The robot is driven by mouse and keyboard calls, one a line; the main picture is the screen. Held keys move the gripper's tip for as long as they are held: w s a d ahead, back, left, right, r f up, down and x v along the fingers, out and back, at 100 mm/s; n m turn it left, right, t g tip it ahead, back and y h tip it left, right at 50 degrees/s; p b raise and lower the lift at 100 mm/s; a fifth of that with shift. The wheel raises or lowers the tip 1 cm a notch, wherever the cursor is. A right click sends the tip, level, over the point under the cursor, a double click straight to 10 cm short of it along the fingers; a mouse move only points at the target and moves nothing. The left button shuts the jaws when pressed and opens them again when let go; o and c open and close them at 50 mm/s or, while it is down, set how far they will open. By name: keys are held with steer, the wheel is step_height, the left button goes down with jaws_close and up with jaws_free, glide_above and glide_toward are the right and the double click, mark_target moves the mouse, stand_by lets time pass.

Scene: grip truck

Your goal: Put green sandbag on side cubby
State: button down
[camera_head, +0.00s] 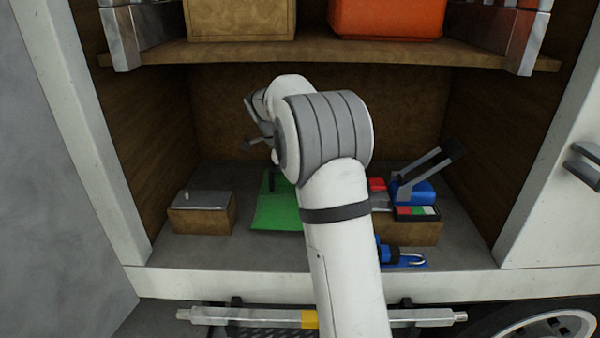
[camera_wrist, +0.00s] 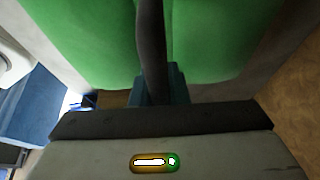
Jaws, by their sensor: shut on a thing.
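The green sandbag (camera_head: 272,212) is on or just above the grey floor of the side cubby (camera_head: 245,252), left of centre. My arm hides its right part. In the wrist view the green sandbag (camera_wrist: 95,45) fills the upper middle, close to the camera. My gripper (camera_head: 270,182) is shut on the sandbag at its top. I cannot tell whether the bag's underside touches the floor.
A brown box with a grey lid (camera_head: 200,212) stands left of the bag. A toolbox (camera_head: 415,230) with blue and red items stands to the right. A shelf (camera_head: 320,52) above holds a tan box (camera_head: 240,18) and an orange case (camera_head: 388,16). The cubby floor's front left is bare.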

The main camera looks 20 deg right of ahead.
steer(key=shift+r, duration=0.15)
steer(key=c, duration=1.8)
jaws_free()
steer(key=o, duration=0.4)
